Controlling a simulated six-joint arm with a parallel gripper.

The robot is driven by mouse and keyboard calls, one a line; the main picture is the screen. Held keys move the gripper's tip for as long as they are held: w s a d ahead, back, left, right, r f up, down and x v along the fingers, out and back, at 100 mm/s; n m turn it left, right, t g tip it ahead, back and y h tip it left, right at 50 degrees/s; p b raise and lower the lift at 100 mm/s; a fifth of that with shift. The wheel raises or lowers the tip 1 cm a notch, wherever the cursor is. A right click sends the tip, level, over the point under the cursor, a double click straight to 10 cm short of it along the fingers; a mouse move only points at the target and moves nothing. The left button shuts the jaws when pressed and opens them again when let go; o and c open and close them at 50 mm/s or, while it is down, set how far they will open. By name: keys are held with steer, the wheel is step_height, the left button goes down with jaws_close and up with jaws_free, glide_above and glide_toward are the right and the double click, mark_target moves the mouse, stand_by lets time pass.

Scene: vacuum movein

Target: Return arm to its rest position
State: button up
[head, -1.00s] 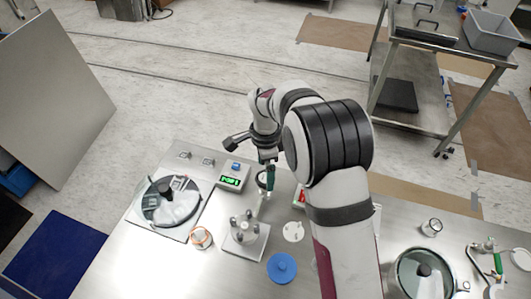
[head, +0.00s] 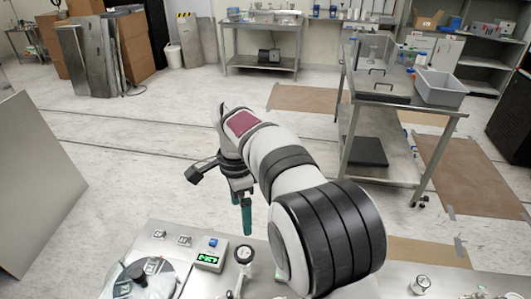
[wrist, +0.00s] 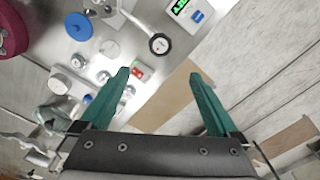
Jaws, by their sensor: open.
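My gripper (head: 242,217) hangs in the air above the back edge of the steel table (head: 185,232) in the head view. Its two green fingers point down. In the wrist view my gripper (wrist: 160,85) shows its fingers spread apart with nothing between them. My arm, white with black bands, bends from the lower right up and over to the gripper in the head view. Part of the table is hidden behind the arm.
On the table are a round lidded chamber (head: 145,275), a green-lit readout box (head: 210,256), a dial gauge (head: 244,254) and a small metal jar (head: 421,284). A blue disc (wrist: 79,27) shows in the wrist view. A steel cart (head: 385,98) with a grey bin (head: 440,88) stands behind, at right.

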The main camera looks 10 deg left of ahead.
steer(key=s+d+r+n+y, duration=0.1)
steer(key=s+d+r+n, duration=0.1)
steer(key=s+d, duration=0.65)
steer(key=s+d+r+n, duration=0.2)
steer(key=s+d+r, duration=0.1)
steer(key=s+d, duration=0.5)
steer(key=s+d+f+n, duration=0.1)
steer(key=s+d+f, duration=0.1)
steer(key=s, duration=0.3)
steer(key=s+d+f, duration=0.2)
steer(key=s, duration=0.3)
steer(key=shift+d+f+n+y, duration=0.2)
steer(key=shift+f+n+y, duration=0.1)
steer(key=shift+n+y, duration=0.1)
